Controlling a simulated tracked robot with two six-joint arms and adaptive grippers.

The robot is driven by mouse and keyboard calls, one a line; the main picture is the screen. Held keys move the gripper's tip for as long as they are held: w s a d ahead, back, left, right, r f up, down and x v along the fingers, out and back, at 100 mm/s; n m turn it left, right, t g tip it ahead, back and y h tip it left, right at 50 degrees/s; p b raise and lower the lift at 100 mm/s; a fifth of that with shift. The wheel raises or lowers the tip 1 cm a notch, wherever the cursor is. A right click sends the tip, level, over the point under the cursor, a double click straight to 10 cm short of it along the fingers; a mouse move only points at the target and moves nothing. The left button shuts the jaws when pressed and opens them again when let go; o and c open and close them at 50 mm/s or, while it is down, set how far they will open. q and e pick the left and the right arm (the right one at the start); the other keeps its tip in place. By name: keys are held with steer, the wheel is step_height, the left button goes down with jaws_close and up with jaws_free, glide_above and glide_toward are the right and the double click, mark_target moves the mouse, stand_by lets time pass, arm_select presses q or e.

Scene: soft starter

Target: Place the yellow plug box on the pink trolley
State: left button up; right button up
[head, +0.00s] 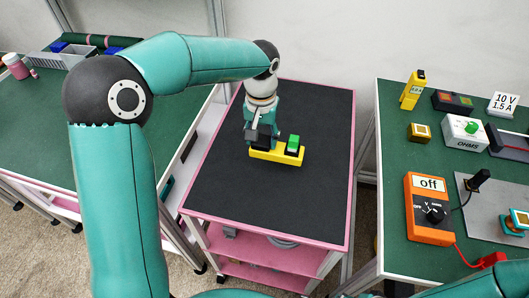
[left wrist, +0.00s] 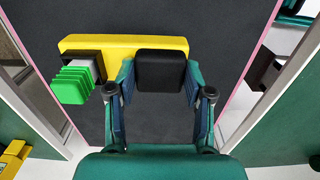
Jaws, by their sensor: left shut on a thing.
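The yellow plug box (head: 276,155) is a long yellow bar with a green plug (head: 293,145) at its right end and a black block at its left. It is over the dark top of the pink trolley (head: 320,190); I cannot tell if it touches. My left gripper (head: 262,138) is shut on its black block. In the left wrist view, the yellow box (left wrist: 120,42) lies across the fingertips, the black block (left wrist: 160,70) is between the fingers, and the green plug (left wrist: 75,85) is at left. My right gripper is not in view.
A green table (head: 40,130) with a grey bin (head: 68,58) and a pink bottle (head: 18,66) is at left. Another green table (head: 395,150) at right holds an orange meter (head: 430,208), an OHMS box (head: 464,132) and other devices. The trolley top around the box is clear.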

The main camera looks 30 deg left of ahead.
mark_target(262, 152)
arm_select(q)
steer(key=shift+f, duration=2.9)
steer(key=o, duration=1.4)
steer(key=shift+f, duration=0.1)
steer(key=shift+r, duration=0.2)
step_height(262, 152, up, 12)
steer(key=shift+f, duration=0.1)
steer(key=shift+s, duration=0.1)
